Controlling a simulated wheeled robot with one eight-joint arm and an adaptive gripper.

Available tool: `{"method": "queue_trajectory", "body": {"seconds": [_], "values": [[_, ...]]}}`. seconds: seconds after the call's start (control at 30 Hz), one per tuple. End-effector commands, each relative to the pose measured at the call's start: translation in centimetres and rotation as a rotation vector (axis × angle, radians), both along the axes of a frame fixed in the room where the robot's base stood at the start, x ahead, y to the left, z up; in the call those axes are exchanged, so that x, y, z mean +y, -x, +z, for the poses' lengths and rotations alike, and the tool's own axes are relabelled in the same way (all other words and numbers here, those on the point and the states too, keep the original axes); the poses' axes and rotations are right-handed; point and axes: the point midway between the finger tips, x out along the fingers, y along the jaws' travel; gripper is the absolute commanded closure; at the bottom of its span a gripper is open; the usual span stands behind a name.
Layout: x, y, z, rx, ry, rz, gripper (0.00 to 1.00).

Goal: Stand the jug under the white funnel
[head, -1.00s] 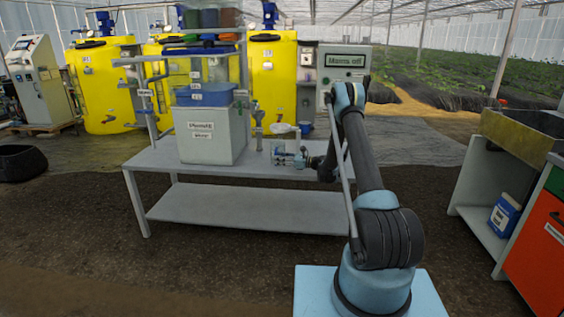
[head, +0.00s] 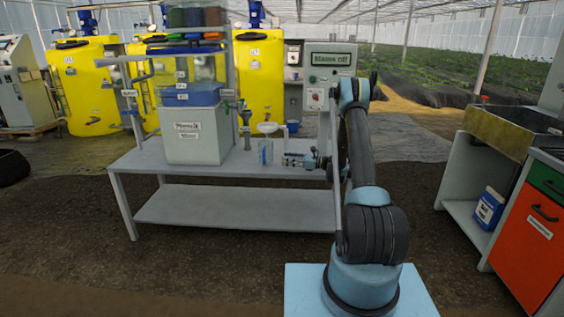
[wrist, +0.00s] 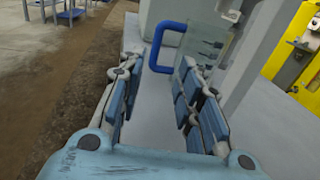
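The clear jug (head: 265,152) stands upright on the grey bench (head: 150,162). In the head view it appears just below the white funnel (head: 267,128); I cannot tell whether they line up in depth. My gripper (head: 287,160) is just right of the jug, low over the bench, and apart from it. In the wrist view my gripper (wrist: 160,70) has its fingers spread with nothing between them. The jug (wrist: 210,42) with its blue handle (wrist: 166,47) shows beyond the fingertips. The funnel is not seen in the wrist view.
A white tank (head: 192,145) with a blue top stands left of the jug. A pipe fitting (head: 246,125) rises between them. A control box (head: 328,62) reading "Mains off" is behind. The bench's front right has free room.

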Motion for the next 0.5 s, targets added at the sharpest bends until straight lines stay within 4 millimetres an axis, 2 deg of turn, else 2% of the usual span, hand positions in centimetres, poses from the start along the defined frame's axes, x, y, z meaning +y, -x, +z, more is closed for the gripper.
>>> {"method": "queue_trajectory", "body": {"seconds": [0.1,0.27,0.5], "values": [[-0.9,0.2,0.0,0.0,0.0,-0.002,0.68],[-1.1,0.5,1.1,-0.02,0.025,0.001,0.68],[-0.6,2.0,5.7,-0.119,0.165,0.014,0.68]]}}
